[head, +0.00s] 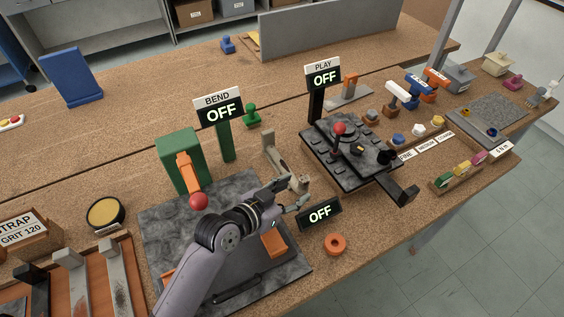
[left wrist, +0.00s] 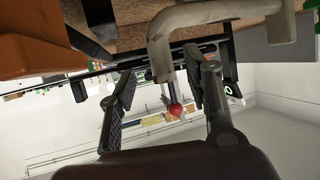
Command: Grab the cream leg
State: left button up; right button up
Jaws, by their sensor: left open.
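The cream leg (head: 274,152) is a bent beige bar standing near the middle of the workbench, just right of the grey stone slab. Its lower part is partly hidden by my left gripper (head: 293,193), which is right at it. In the left wrist view the cream leg (left wrist: 160,58) curves across the top, with one end hanging down between the two fingers of my open left gripper (left wrist: 158,76). The fingers stand apart on either side of it, and I see no clear contact. My right gripper is not in view.
A BEND sign (head: 219,108) and green press (head: 178,162) stand left of the leg. A black control panel (head: 350,158) with a red-knobbed lever is close on the right. An OFF display (head: 320,214) and an orange ring (head: 335,244) are near the front edge.

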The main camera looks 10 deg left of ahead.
aim_at(300, 187)
pick_arm(q)
jog(key=p+x, duration=0.1)
jog(key=x, duration=0.3)
jog(key=shift+w+d+f, duration=0.2)
jog(key=shift+w+f, duration=0.05)
jog(key=shift+w, duration=0.15)
jog(key=shift+c, duration=0.8)
grip_shut()
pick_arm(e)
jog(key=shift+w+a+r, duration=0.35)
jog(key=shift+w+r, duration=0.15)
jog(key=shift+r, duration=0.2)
pick_arm(q)
jog(key=shift+r, duration=0.1)
